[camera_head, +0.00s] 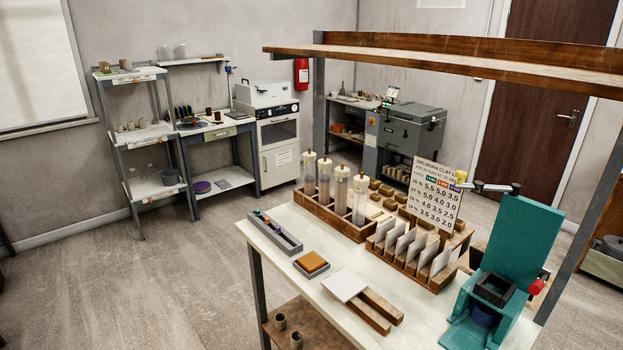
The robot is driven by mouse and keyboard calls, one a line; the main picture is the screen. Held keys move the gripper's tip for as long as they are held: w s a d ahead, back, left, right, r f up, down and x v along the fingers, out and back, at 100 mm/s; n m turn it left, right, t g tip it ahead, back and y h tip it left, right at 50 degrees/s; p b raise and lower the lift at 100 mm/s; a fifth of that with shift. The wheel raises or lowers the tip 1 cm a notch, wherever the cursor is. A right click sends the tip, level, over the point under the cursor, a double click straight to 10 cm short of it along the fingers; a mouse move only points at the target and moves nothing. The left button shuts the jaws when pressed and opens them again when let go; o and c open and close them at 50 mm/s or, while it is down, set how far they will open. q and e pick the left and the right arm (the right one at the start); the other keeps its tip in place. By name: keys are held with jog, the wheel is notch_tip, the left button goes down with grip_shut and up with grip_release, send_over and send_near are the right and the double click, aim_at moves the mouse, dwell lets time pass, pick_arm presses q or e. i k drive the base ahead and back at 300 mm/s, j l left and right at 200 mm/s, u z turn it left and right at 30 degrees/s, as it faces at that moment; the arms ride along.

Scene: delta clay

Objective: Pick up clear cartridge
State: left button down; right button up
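Several clear cartridges with pale caps stand upright in a row in a wooden rack (330,215) on the white table. The far-left clear cartridge (309,178) is at the rack's back end, and the nearest clear cartridge (360,200) is at its front right end. Their lower ends are hidden in the rack. I cannot tell which one the task means. Neither of my grippers is in view.
A grey tray (270,236) with small coloured items lies left of the rack. A card holder (428,272), white tile (345,285), clay block (311,263) and teal press (496,295) share the table (300,290). A wooden shelf (450,64) spans above. Open floor lies left.

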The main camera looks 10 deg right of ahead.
aim_at(309, 166)
jog(key=i+j+z, duration=0.25)
jog(key=i+j, duration=0.15)
jog(key=j, duration=0.25)
jog(key=i+j+z, duration=0.1)
jog(key=j, duration=0.3)
jog(key=i+j+z, duration=0.2)
jog(key=i+j, duration=0.2)
jog(key=j, duration=0.25)
jog(key=i+j+z, duration=0.15)
jog(key=j, duration=0.2)
jog(key=i+j+z, duration=0.1)
jog(key=i+j, duration=0.15)
jog(key=i+j+z, duration=0.1)
jog(key=j, duration=0.35)
jog(key=i+j+z, duration=0.1)
jog(key=j, duration=0.3)
jog(key=i, duration=0.1)
